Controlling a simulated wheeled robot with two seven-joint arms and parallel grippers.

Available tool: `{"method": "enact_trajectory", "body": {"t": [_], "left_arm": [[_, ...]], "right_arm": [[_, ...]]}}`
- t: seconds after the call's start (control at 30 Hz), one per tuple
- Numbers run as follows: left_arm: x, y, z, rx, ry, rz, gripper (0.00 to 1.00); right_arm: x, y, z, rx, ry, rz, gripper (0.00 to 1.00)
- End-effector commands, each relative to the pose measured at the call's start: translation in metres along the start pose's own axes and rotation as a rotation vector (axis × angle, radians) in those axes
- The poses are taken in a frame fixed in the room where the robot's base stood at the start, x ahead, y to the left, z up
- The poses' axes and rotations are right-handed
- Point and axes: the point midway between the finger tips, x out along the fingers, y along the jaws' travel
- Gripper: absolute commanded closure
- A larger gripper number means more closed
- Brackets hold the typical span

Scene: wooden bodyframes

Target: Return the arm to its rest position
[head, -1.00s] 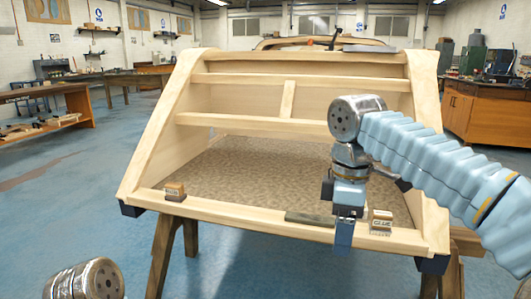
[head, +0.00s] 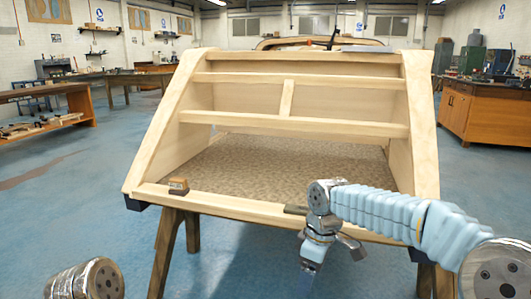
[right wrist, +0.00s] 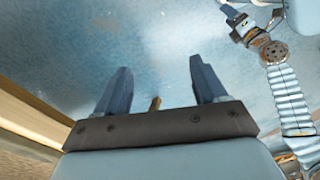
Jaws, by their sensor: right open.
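My right arm (head: 385,210) reaches in from the right in the head view. A chrome part of my left arm (head: 85,283) shows at the bottom left of the head view. In the right wrist view an arm of mine (right wrist: 290,95) shows at the upper right; its gripper's state is unclear.
The wooden bodyframe (head: 262,205) stands on trestle legs (head: 168,250). A small block (head: 178,186) sits on its front rail at the left, and a dark strip (head: 296,209) lies near my wrist. The blue floor (head: 60,215) in front and to the left is clear.

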Motion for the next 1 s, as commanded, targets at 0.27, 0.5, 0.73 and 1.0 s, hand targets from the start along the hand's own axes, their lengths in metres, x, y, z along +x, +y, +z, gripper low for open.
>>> {"method": "enact_trajectory", "body": {"t": [0.27, 0.5, 0.73, 1.0], "left_arm": [[0.0, 0.0, 0.0, 0.0, 0.0, 0.0, 0.31], [0.0, 0.0, 0.0, 0.0, 0.0, 0.0, 0.31], [0.0, 0.0, 0.0, 0.0, 0.0, 0.0, 0.31], [0.0, 0.0, 0.0, 0.0, 0.0, 0.0, 0.31]], "right_arm": [[0.208, -0.02, 0.02, 0.394, 0.109, -0.141, 0.29], [0.347, -0.103, 0.094, 0.942, 0.175, -0.214, 0.29], [0.376, -0.146, 0.136, 1.199, 0.185, -0.196, 0.29], [0.377, -0.147, 0.138, 1.219, 0.19, -0.19, 0.29]]}}
